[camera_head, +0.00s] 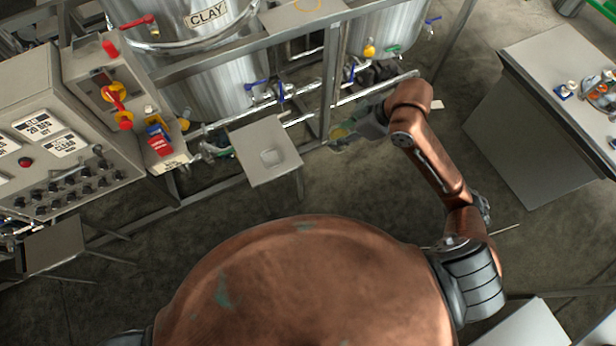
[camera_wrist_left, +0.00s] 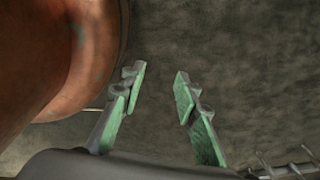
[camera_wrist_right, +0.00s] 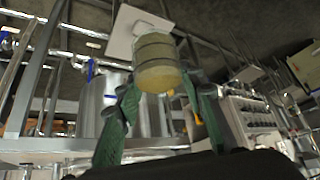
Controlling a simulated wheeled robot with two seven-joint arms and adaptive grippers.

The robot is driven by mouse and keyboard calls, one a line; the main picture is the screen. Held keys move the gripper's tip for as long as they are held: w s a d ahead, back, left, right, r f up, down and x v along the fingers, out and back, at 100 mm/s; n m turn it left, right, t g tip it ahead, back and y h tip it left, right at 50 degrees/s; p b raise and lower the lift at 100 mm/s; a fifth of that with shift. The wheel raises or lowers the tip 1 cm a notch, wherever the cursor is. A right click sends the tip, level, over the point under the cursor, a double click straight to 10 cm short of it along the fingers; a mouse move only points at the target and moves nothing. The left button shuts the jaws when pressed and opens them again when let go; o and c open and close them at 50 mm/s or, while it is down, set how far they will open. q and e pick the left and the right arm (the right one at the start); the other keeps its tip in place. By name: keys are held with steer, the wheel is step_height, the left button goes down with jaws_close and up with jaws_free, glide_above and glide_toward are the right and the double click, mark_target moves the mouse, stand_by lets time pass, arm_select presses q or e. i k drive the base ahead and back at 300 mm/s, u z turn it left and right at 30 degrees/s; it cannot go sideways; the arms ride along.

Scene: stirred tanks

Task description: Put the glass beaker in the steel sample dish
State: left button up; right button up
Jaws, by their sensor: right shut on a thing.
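My right gripper (camera_wrist_right: 160,88) is shut on the glass beaker (camera_wrist_right: 157,62), which shows between its green fingers in the right wrist view and looks cloudy yellowish. In the head view the right gripper (camera_head: 362,126) is beside the tank frame, with the beaker (camera_head: 340,131) small and partly hidden at its tip. A small pale square dish (camera_head: 273,157), which looks like the steel sample dish, lies on a grey stand left of the gripper. The beaker is apart from it. My left gripper (camera_wrist_left: 160,78) is open and empty over the floor; the head view does not show it.
The grey stand (camera_head: 256,136) stands in front of steel pipes and tanks (camera_head: 205,85). A control cabinet (camera_head: 50,130) is at left. A bench (camera_head: 560,90) with small items is at right.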

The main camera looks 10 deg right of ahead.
mark_target(271, 160)
steer(key=u, duration=0.95)
steer(key=i, duration=0.4)
steer(key=z, duration=0.1)
